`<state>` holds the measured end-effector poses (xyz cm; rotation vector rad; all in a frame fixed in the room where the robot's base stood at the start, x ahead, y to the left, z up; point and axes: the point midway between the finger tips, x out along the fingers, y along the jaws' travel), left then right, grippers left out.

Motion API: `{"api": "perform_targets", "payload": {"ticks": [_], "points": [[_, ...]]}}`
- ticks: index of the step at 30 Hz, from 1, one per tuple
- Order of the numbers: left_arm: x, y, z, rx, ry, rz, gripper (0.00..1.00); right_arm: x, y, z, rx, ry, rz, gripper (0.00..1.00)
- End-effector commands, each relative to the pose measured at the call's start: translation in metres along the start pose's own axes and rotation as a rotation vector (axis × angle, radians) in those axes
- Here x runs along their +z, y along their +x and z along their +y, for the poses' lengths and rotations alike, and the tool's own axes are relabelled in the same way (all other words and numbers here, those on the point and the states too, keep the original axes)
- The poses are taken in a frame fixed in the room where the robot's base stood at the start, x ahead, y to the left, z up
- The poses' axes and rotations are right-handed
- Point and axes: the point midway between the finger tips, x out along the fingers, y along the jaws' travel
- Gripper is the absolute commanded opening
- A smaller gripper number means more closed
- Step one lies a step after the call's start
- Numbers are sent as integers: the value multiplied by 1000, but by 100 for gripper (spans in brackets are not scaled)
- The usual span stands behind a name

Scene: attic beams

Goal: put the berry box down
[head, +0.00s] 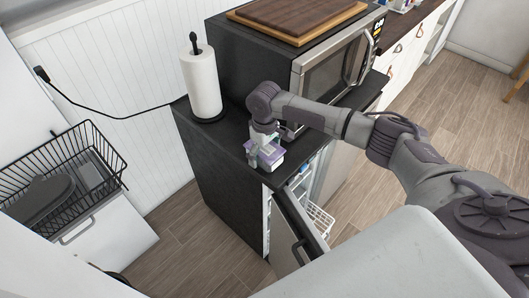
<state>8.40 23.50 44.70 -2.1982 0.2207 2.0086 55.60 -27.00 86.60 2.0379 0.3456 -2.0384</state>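The berry box (271,157) is a small white and purple box at the front corner of the dark countertop (228,141). My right gripper (261,146) points down at it from above, with a finger at the box's left side. The gripper looks shut on the box, though the far finger is hard to make out. I cannot tell whether the box's underside touches the countertop. My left gripper is not in view.
A paper towel roll (201,84) stands on the counter's left part. A microwave (334,72) with a wooden board (296,14) on top stands behind my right gripper. Below, a fridge door (299,222) hangs open. A black wire basket (62,178) is at the left.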

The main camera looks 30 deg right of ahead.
Motion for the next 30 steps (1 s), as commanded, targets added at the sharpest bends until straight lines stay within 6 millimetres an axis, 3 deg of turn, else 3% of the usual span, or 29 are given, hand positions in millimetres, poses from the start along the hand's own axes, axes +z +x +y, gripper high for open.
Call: {"api": "perform_targets", "payload": {"ticks": [1,12,20,30], "points": [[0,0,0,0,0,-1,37,0,0,0,0,0,0,80],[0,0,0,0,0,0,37,-1,-1,0,0,0,2,21],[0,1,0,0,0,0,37,-2,-9,0,-1,0,5,20],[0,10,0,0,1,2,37,-2,-72,0,0,0,6,20]]}}
